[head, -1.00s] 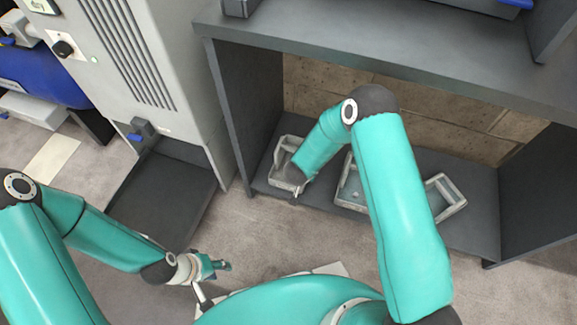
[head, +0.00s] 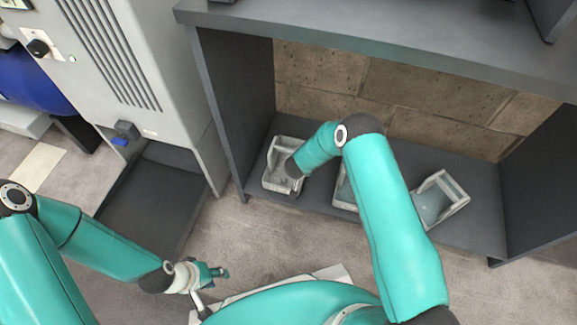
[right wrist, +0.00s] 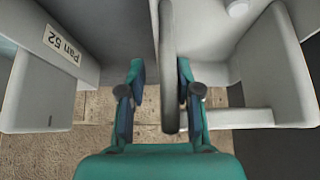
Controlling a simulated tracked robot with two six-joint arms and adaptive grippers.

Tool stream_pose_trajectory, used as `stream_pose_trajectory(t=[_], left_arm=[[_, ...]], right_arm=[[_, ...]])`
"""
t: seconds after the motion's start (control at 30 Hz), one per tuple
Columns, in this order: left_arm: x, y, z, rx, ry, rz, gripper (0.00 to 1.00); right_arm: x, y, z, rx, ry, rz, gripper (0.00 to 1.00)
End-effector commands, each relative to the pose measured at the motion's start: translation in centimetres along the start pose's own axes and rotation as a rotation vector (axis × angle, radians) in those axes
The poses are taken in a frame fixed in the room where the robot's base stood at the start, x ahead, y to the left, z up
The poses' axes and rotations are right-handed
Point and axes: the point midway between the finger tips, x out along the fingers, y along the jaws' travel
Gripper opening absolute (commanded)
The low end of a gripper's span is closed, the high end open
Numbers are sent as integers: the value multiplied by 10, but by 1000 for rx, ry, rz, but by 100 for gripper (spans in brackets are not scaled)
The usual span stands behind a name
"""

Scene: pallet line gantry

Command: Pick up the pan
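Several grey pans stand on the low shelf in the head view: a left pan (head: 272,181), a middle one (head: 343,194) mostly hidden by my right arm, and a tilted right one (head: 437,203). My right gripper is at the left pan, its fingers hidden there by the arm. In the right wrist view, my right gripper (right wrist: 161,88) has its fingers apart with an upright grey bar (right wrist: 168,60) between them, nearer the right finger. A label "Pan 52" (right wrist: 65,44) shows on a grey wall at left. My left gripper (head: 222,273) is low over the floor, away from the pans; its opening is unclear.
The dark shelf unit (head: 360,34) has a top board over the pans and side panels (head: 225,105) close to the left pan. A grey cabinet (head: 130,60) stands at left. Carpeted floor (head: 220,225) is free before the shelf.

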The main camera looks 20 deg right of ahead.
Motion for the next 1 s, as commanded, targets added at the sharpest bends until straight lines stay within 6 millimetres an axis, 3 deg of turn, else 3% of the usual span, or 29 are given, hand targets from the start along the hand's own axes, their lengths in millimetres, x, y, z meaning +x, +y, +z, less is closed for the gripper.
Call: stream_pose_trajectory(t=[0.1,0.23,0.57,0.77,1.0], left_arm=[[16,-6,0,0,0,0,40],[23,-8,0,0,0,0,40],[23,-8,0,0,0,0,40],[23,-8,0,0,0,0,40],[23,-8,0,0,0,0,40]], right_arm=[[23,2,1,4,1,0,33],[39,2,0,2,0,0,33],[43,1,-2,0,-1,-1,33],[43,1,-2,0,0,0,0],[43,1,-2,0,0,0,0]])
